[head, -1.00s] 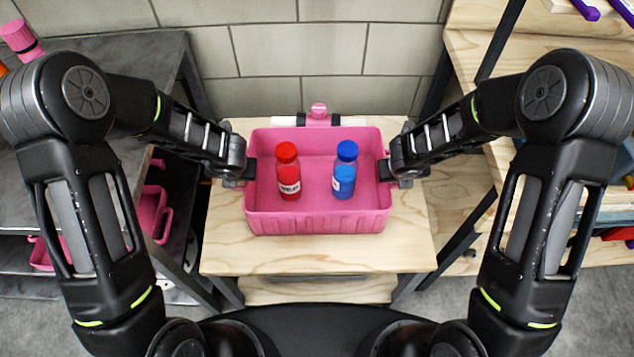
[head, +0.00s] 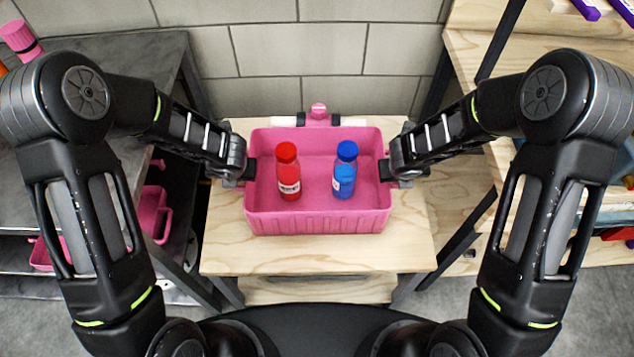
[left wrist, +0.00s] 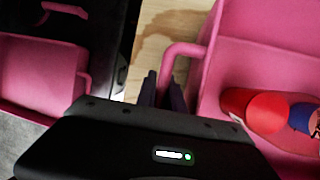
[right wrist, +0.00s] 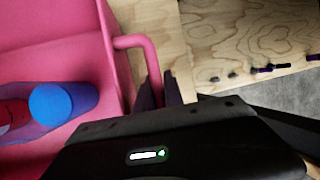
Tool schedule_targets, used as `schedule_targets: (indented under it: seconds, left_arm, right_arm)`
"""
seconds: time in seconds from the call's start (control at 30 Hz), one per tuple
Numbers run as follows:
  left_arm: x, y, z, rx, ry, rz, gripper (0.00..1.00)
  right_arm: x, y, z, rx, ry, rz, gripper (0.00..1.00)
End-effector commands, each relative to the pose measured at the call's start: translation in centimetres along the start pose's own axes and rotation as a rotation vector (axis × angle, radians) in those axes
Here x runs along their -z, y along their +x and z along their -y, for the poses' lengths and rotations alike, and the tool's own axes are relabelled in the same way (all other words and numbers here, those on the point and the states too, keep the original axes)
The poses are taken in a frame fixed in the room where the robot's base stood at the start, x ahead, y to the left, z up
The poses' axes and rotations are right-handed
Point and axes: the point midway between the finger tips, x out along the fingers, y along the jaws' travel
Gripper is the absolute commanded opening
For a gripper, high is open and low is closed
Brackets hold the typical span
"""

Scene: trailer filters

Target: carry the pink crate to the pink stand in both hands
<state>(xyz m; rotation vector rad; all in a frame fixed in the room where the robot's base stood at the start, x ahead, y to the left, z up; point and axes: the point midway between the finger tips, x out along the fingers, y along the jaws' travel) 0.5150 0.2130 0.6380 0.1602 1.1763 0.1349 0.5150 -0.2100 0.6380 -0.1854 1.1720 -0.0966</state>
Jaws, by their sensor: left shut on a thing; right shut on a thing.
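The pink crate (head: 318,222) is in the middle of the head view, over a light wooden stand (head: 318,260). I cannot tell whether it touches the wood. A red bottle (head: 288,172) and a blue bottle (head: 345,170) stand upright inside it. My left gripper (head: 247,172) is shut on the crate's left handle, which shows in the left wrist view (left wrist: 180,52). My right gripper (head: 388,170) is shut on the right handle, which shows in the right wrist view (right wrist: 140,42). A pink fitting (head: 319,116) sits behind the crate; I see no separate pink stand clearly.
A grey table (head: 120,55) is at the left, with another pink container (head: 152,212) below its top. Wooden shelving (head: 470,60) stands at the right. A block wall (head: 300,50) closes off the back. Bare wood shows in front of the crate.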

Motion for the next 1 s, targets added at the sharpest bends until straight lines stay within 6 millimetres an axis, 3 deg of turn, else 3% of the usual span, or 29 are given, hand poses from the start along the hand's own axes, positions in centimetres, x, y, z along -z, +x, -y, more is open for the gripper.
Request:
schedule_targets:
  seconds: [0.77,1.0]
  left_arm:
    - [-0.2,-0.2,0.0,0.001,0.0,0.003,0.0]
    - [-0.7,-1.5,-0.2,0.001,0.001,0.003,0.0]
  right_arm:
    - [-0.2,-0.2,0.0,-0.001,0.0,0.003,0.0]
    - [-0.8,-1.5,0.3,-0.001,0.0,0.003,0.0]
